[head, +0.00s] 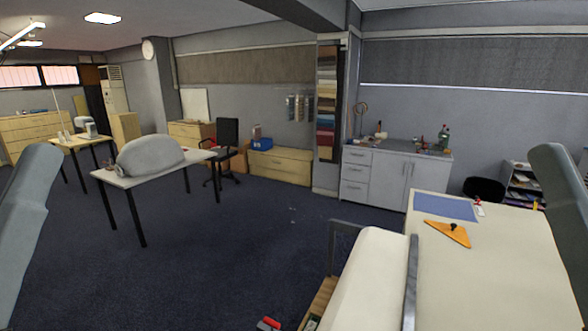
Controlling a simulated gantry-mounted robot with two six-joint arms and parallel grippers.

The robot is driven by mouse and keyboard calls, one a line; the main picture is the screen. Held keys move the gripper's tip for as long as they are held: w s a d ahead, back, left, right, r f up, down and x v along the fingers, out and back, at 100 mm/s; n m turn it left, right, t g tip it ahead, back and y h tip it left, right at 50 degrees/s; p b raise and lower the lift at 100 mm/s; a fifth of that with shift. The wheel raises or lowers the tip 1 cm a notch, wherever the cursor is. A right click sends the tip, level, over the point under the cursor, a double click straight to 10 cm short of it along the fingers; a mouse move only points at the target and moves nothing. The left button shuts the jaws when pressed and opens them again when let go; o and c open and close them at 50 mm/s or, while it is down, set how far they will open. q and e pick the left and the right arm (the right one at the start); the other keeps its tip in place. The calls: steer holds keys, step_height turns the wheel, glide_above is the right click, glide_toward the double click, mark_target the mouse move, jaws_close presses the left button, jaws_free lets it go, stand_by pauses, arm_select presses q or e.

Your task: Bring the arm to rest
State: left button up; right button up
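Only grey links of my two arms show, one at the left edge and one at the right edge of the head view. Both stand raised and slanted. Neither gripper is in the picture, so I cannot see whether they hold anything. The long cloth table (505,275) fills the lower right, with a pale top. A blue sheet (445,207) lies near its far edge. An orange triangular tool (449,233) with a dark knob lies nearer, and a small red and white item (479,209) sits beside the sheet.
A large white roll (368,283) rests in a metal frame along the table's left side. A white cabinet (393,180) stands behind. A table with a grey padded form (150,157) stands at left. The dark carpet (225,255) between is mostly open.

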step_height(320, 180, up, 26)
steer(key=p, duration=2.2)
steer(key=shift+f, duration=0.2)
